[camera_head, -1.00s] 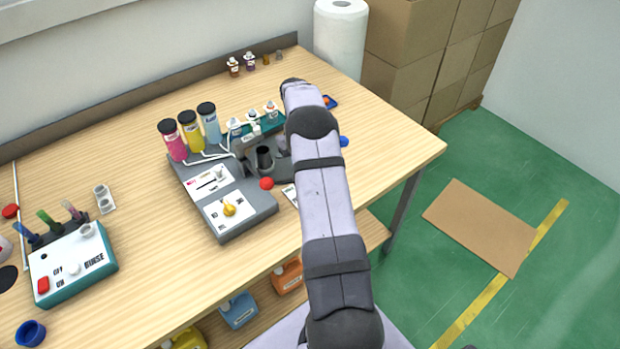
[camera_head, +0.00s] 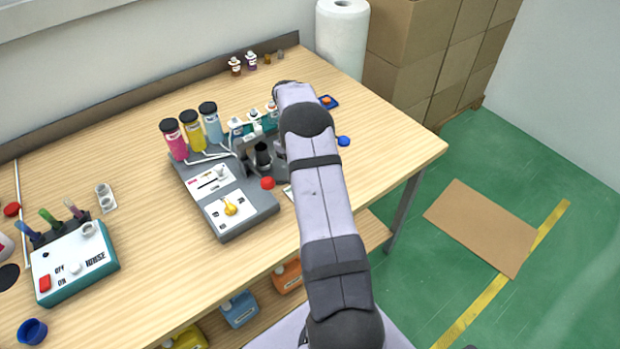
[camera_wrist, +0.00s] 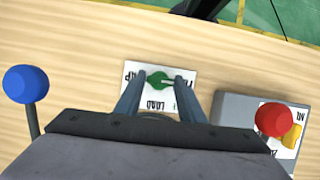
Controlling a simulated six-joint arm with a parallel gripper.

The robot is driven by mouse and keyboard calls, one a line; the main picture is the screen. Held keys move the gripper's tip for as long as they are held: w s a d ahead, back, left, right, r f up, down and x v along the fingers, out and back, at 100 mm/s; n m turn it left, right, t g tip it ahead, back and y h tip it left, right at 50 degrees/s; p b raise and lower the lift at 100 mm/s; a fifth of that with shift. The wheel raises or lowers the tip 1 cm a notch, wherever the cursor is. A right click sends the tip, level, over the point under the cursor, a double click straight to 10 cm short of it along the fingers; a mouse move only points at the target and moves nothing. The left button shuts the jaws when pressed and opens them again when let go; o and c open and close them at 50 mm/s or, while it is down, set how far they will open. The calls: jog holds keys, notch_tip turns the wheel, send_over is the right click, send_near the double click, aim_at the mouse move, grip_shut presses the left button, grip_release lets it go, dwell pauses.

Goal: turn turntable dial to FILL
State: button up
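The turntable dial is a green knob (camera_wrist: 160,81) on a white label plate (camera_wrist: 150,64) in the wrist view. The plate carries black lettering; LOAD shows below the knob, and the side words are partly covered by the fingers. My gripper (camera_wrist: 161,80) is open, with one fingertip left and one right of the knob. I cannot tell whether the fingers touch it or hover above. In the head view my arm hides the gripper and knob; only a sliver of the plate (camera_head: 289,194) shows.
The grey filling machine (camera_head: 248,222) with a yellow dial (camera_head: 230,207) and red ball knob (camera_head: 267,183) stands left of my arm. A blue ball (camera_head: 343,141) is right of it. Several bottles stand behind. The teal rinse box (camera_head: 75,275) is at the far left.

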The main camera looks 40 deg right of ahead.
jog(key=shift+o, duration=1.4)
jog(key=shift+r, duration=0.1)
jog(key=shift+w+r+b, duration=0.35)
jog(key=shift+r, duration=0.15)
jog(key=b+v, duration=0.1)
jog(key=v, duration=0.5)
